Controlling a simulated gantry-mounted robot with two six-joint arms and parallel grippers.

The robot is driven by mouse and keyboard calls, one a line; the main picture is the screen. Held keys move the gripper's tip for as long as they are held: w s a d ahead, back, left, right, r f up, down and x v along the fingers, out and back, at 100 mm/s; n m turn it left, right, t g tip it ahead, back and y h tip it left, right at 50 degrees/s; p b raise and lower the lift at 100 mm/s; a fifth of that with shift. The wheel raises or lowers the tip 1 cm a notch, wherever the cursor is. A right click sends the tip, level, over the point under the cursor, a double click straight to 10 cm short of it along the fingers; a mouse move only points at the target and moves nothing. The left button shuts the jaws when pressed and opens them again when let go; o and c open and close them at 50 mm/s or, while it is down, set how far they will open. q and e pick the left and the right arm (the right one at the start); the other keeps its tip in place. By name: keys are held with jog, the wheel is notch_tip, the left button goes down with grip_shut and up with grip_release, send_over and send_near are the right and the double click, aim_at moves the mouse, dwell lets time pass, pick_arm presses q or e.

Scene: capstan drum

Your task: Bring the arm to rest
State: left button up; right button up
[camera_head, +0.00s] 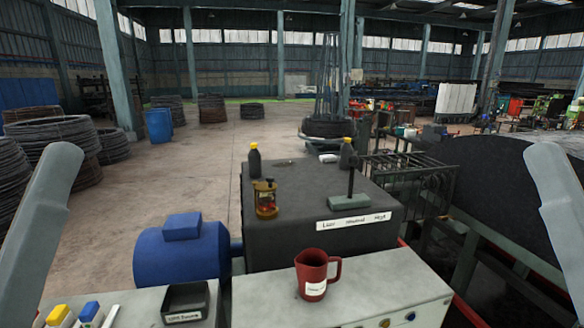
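My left arm's pale grey link (38,225) rises along the left edge of the view. My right arm's pale grey link (562,222) stands along the right edge, tilted the other way. Neither gripper is in the picture, so whether each is open or shut is hidden. Neither visible link touches anything I can make out.
A red jug (312,276) stands on the grey cabinet top (385,280). A black tray (186,302) is to its left. A blue motor (182,252) and a dark box (300,235) bearing bottles, a brass lubricator (265,199) and a green-based stand (349,201) lie beyond.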

notch_tip(320, 180, up, 23)
jog(key=p, duration=1.9)
